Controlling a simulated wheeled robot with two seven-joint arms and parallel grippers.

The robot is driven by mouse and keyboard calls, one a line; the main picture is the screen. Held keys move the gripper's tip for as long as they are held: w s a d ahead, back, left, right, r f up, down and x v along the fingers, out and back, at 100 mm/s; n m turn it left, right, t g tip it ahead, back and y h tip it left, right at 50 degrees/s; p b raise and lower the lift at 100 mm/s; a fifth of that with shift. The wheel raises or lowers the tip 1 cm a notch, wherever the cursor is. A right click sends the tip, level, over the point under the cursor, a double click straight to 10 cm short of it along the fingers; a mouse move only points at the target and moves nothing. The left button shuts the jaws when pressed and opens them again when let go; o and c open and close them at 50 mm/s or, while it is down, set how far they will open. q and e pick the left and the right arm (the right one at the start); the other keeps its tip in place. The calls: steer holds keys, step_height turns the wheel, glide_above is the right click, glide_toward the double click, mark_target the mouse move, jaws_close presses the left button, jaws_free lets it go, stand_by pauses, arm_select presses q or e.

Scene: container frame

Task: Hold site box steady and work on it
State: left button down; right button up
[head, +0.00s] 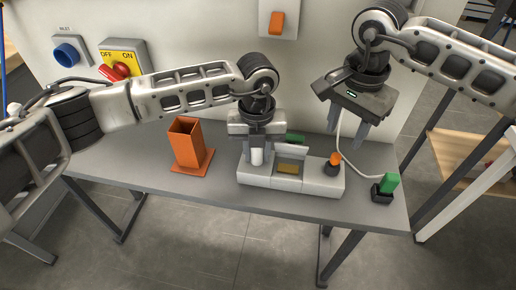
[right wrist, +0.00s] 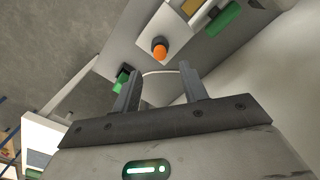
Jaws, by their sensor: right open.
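The site box (head: 312,184) is a low pale box on the grey bench, with a recessed middle, an orange knob (head: 335,158) on its right part and a green piece (head: 295,138) at its back. My left gripper (head: 257,150) is lowered onto the box's left part, its fingers close around a white upright post (head: 257,157); the contact is partly hidden. My right gripper (head: 346,128) is open and empty, above and behind the box's right end. In the right wrist view the orange knob (right wrist: 159,48) shows beyond the open fingers (right wrist: 160,88).
An orange open-topped holder (head: 187,146) stands left of the box. A green plug (head: 390,183) in a black base sits near the bench's right end, with a white cable (head: 347,157) running up behind my right gripper. The wall carries a red switch (head: 121,69). The bench front is clear.

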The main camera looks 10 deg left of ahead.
mark_target(337, 155)
steer(key=shift+o, duration=0.3)
step_height(337, 155, up, 2)
steer(key=shift+r+m, duration=0.1)
steer(key=shift+m, duration=0.7)
step_height(337, 155, down, 12)
steer(key=shift+r, duration=0.1)
steer(key=c, duration=1)
